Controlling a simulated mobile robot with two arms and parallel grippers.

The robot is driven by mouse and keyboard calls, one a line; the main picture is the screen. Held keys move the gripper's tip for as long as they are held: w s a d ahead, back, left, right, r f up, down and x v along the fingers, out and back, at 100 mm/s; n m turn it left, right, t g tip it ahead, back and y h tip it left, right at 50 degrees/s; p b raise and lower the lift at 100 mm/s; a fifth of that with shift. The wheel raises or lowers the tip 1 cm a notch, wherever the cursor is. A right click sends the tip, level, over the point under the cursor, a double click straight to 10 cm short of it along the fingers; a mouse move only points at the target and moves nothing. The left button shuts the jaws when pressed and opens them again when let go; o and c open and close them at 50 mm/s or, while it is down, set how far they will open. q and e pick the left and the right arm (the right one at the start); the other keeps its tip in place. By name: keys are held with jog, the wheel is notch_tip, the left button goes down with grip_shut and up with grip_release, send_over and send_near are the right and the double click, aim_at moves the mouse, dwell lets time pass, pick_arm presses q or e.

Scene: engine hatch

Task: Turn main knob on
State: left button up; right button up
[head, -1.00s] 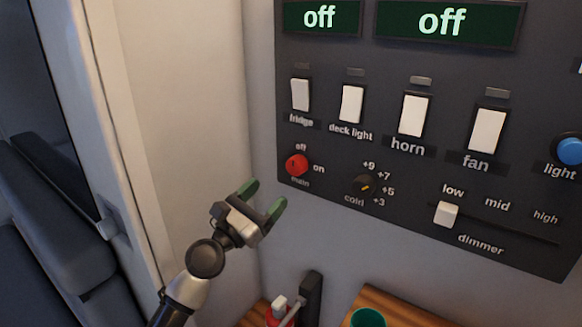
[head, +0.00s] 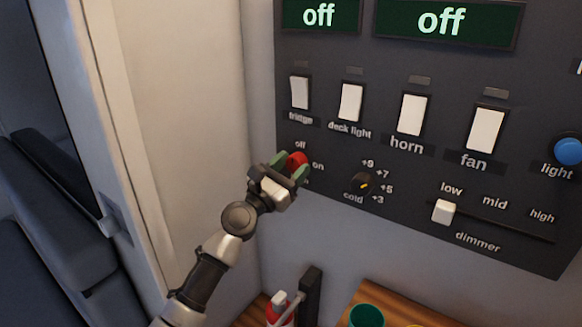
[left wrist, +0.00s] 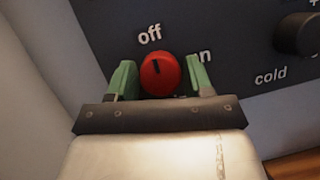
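The main knob is red and round on the dark panel, in the head view (head: 297,160) and the left wrist view (left wrist: 160,75). Its dark mark points up toward the "off" label; "on" is to its right. My left gripper (head: 286,168) is at the knob, one green finger on each side of it. In the left wrist view the fingers (left wrist: 160,80) stand apart around the knob, with a narrow gap at the right finger; firm contact is not visible. The "main" label is mostly hidden by the gripper. My right gripper is not in view.
Two displays (head: 318,15) (head: 441,20) read "off". White switches (head: 351,102) sit above the knob. The cold knob (head: 361,182) and dimmer slider (head: 444,211) are to its right. A red object (head: 279,315) and a green cup (head: 366,316) are below.

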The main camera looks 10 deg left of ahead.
pick_arm(q)
jog(key=c, duration=0.5)
